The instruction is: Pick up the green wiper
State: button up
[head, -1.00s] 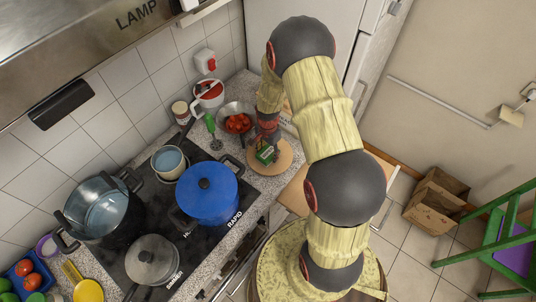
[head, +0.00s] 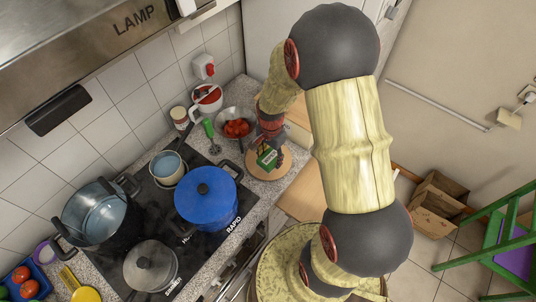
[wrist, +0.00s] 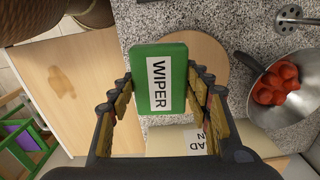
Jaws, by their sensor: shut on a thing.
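The green wiper (wrist: 177,94) is a green block with a white label reading WIPER. In the wrist view it stands between the two fingers of my gripper (wrist: 162,82), which is shut on it. In the head view the wiper (head: 267,157) is at the lower end of my gripper (head: 266,148), over a round wooden board (head: 281,168). The board also shows behind the wiper in the wrist view (wrist: 212,62). I cannot tell whether the wiper's underside touches the board.
A metal pan with tomatoes (head: 250,117) is close beside the board, towards the wall. A blue pot (head: 208,202) and other pots stand on the stove to the left. A red-and-white container (head: 208,103) stands at the back.

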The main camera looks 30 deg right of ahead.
jog(key=s+a+r, duration=0.2)
jog(key=s+r, duration=0.1)
jog(key=s, duration=0.4)
jog(key=shift+s+a, duration=0.15)
jog(key=shift+a, duration=0.2)
jog(key=shift+r, duration=0.1)
jog(key=o, duration=0.6)
jog(key=c, duration=0.4)
